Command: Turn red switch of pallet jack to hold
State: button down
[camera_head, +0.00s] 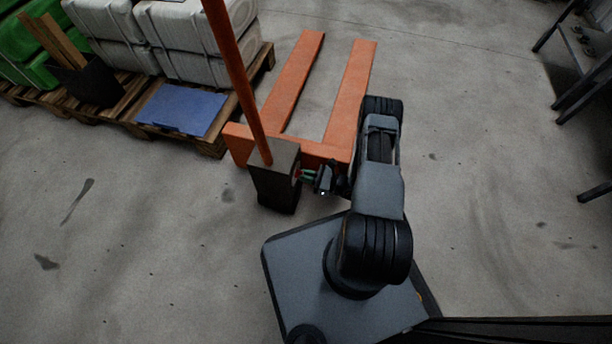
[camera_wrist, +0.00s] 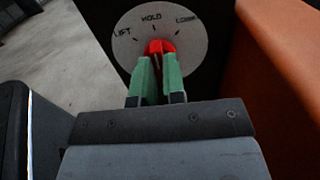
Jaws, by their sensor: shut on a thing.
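The pallet jack (camera_head: 345,100) is orange, with two forks, an upright orange handle and a dark box (camera_head: 274,180) at its base. In the wrist view, a round grey dial (camera_wrist: 192,62) on a black face is marked LIFT at left, HOLD at top and LOWER at right. The red switch (camera_wrist: 160,46) sits at its middle. My gripper (camera_wrist: 158,62) has its green fingers closed on the switch, hiding its lower part. Which mark the switch points to is not clear. In the head view, my gripper (camera_head: 304,175) reaches the box's right side.
An orange part of the jack (camera_wrist: 285,65) stands close at the right in the wrist view. Wooden pallets (camera_head: 215,145) with white containers (camera_head: 185,40) and a blue sheet (camera_head: 182,108) stand at the left. A dark metal frame (camera_head: 575,95) is at far right. Floor between is clear.

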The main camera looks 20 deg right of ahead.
jog(key=c, duration=1.2)
grip_release()
